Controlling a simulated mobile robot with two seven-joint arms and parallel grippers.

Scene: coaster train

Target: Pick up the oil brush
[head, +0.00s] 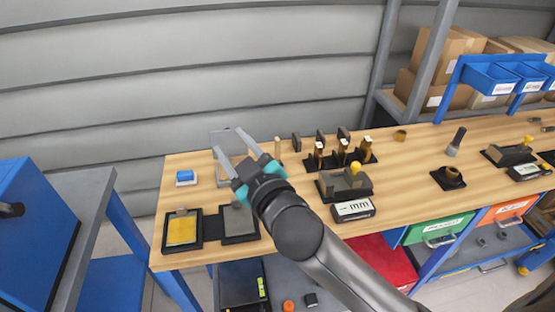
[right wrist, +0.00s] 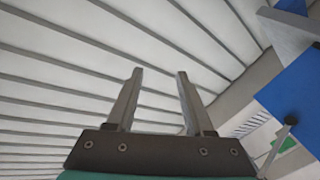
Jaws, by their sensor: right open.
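A dark-handled tool with a paler lower end (head: 456,142), which looks like the oil brush, stands slightly tilted on the right part of the wooden bench. Its bristles are too small to make out. A dark round cup on a base (head: 449,178) is just in front of it. My right gripper (head: 228,141) is open and empty above the bench's left part, well left of the tool. In the right wrist view its two fingers (right wrist: 160,74) are apart, with only wall behind them. My left gripper is not in view.
The wooden bench (head: 400,205) carries yellow and grey pad trays (head: 181,230), a block with a yellow knob (head: 345,183), an "mm" display (head: 353,210) and several upright pieces (head: 343,152). Blue bins (head: 490,77) hang at right. A blue cabinet (head: 35,235) stands at left.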

